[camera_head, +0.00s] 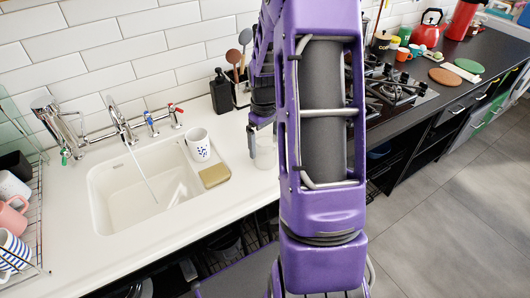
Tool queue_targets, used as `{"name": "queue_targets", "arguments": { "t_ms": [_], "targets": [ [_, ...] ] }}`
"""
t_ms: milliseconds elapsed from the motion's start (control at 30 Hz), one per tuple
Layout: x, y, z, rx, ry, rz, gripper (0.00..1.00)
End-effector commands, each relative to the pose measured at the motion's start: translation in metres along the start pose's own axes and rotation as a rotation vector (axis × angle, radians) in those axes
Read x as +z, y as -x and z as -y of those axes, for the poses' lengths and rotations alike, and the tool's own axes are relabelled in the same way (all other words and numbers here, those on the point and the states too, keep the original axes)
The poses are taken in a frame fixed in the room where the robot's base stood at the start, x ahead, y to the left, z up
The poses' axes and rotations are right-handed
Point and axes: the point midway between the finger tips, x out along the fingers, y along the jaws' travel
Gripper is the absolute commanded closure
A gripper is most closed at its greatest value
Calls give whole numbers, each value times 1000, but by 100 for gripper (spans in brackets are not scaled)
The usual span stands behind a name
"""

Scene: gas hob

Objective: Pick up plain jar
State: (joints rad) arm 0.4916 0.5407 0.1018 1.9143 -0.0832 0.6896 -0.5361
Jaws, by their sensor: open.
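A plain clear glass jar (265,154) stands on the white worktop to the right of the sink, partly hidden by my arm. My gripper (262,132) points down right at the jar's top, with one finger visible at the jar's left side. The other finger is hidden behind my purple arm. The jaws are open. I cannot tell whether a finger touches the jar.
A white mug with blue marks (198,144) and a tan sponge (214,176) are beside the sink basin (130,200). A black soap bottle (220,92) and a utensil holder stand behind. The gas hob (395,90) is right of my arm. The front worktop is clear.

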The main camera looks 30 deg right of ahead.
Motion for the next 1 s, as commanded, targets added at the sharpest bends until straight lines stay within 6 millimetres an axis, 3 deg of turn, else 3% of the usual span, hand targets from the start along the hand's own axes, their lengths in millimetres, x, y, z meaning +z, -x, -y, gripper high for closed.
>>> {"name": "queue_targets", "arguments": {
  "t_ms": [233,567,1000],
  "targets": [
    [-2,-38,-1,-1,1,2,0],
    [-2,-44,-1,0,0,1,0],
    [-2,-43,-1,0,0,0,77]
  ]
}}
